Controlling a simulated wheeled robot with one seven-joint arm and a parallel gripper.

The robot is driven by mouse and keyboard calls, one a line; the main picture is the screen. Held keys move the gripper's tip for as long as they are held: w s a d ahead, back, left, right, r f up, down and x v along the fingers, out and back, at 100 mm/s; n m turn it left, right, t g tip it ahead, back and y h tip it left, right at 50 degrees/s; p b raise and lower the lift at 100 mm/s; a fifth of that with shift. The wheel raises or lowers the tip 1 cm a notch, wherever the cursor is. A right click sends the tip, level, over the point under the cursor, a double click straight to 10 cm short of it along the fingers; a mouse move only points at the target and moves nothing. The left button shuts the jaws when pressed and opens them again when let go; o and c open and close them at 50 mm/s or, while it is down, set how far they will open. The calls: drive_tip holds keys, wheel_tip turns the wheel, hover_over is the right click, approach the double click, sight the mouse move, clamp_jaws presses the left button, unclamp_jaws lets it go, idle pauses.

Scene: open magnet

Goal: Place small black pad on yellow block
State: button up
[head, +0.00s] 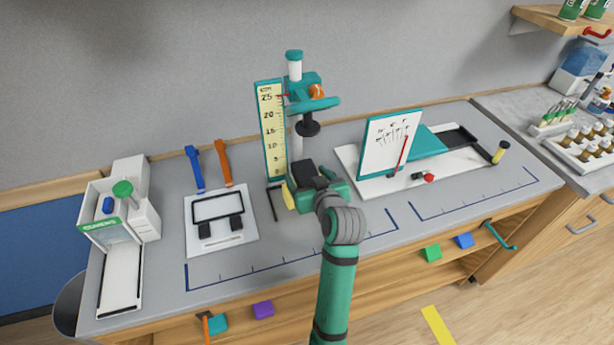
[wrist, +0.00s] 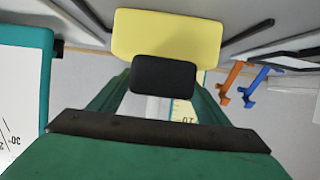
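The small black pad (wrist: 163,76) sits between the two dark green fingers of my gripper (wrist: 163,90) in the wrist view. The fingers meet its two sides, so my gripper looks shut on it. The yellow block (wrist: 166,32) is just beyond the pad, and the pad overlaps its lower edge in that view. I cannot tell whether they touch. In the head view a yellow edge of the block (head: 288,196) shows left of my gripper (head: 300,190), near the foot of the ruler stand. My gripper hides the rest of it, and the pad is not clear there.
The ruler stand (head: 271,130) rises close behind my gripper. A white tray (head: 218,246) with a black frame and dark pieces lies to the left. A white board (head: 388,142) stands on the right. The front counter strip (head: 285,250) is mostly clear.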

drive_tip(key=shift+s+r, duration=0.1)
drive_tip(key=shift+r, duration=0.15)
drive_tip(key=v, duration=1.1)
drive_tip(key=shift+s+r, duration=0.15)
drive_tip(key=shift+s, duration=0.1)
drive_tip(key=shift+d, duration=0.15)
